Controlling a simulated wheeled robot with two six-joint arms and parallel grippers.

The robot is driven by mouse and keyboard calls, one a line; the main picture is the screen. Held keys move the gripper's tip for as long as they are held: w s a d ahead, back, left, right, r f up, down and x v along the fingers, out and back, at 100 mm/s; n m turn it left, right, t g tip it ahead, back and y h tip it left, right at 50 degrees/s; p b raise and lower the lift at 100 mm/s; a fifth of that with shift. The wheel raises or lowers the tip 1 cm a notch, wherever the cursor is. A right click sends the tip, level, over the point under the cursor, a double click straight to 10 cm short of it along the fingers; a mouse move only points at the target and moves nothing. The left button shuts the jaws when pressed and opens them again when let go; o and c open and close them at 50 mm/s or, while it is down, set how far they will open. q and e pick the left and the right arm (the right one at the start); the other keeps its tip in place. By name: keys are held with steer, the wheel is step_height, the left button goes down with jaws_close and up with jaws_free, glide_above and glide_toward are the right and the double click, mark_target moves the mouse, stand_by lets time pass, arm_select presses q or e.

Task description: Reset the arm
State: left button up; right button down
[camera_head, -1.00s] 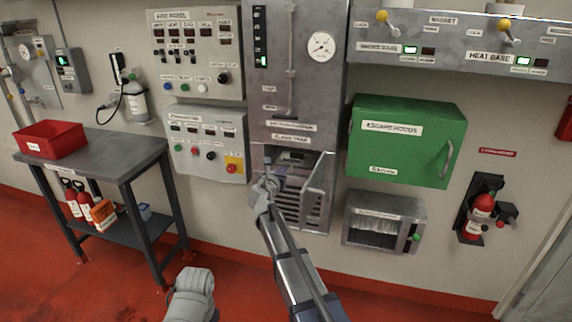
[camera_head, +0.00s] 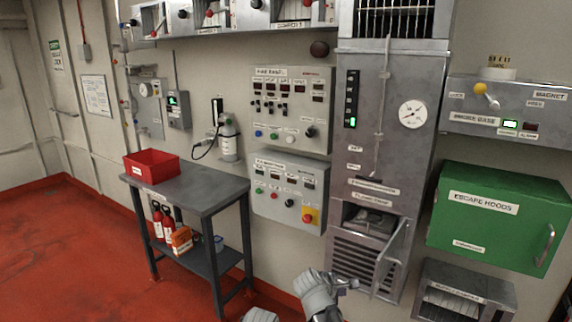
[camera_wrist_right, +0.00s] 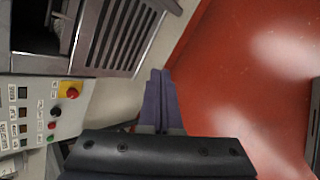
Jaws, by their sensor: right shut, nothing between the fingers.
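My right gripper (camera_head: 347,284) is low in the head view, in front of and left of the grey cabinet's slatted lower part. In the right wrist view its two dark fingers (camera_wrist_right: 158,100) lie together, shut with nothing between them. The grey cabinet (camera_head: 385,160) has an open compartment (camera_head: 370,220) with its small door (camera_head: 393,257) swung out to the right. My right gripper is apart from this door. A grey piece of my other arm shows at the bottom edge; my left gripper's fingers are not in view.
A dark table (camera_head: 205,190) with a red bin (camera_head: 151,167) stands left. The control panel (camera_head: 290,192) is on the wall near the gripper. A green escape hoods box (camera_head: 490,235) is at right. Red floor (camera_head: 60,250) is clear at left.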

steer(key=s+a+f+m+g+y, duration=0.1)
steer(key=s+a+m+g, duration=0.1)
steer(key=s, duration=0.5)
steer(key=s+a+f+m+g+y+p, duration=0.1)
steer(key=s+a+m+g+y, duration=0.1)
steer(key=s+a+m, duration=0.3)
steer(key=s+a+f+m+g+y+p, duration=0.1)
steer(key=s+a+f+m+g+y, duration=0.1)
steer(key=s, duration=0.9)
steer(key=a+m+g, duration=0.1)
steer(key=a+m, duration=0.1)
steer(key=a, duration=0.1)
steer(key=shift+a, duration=0.1)
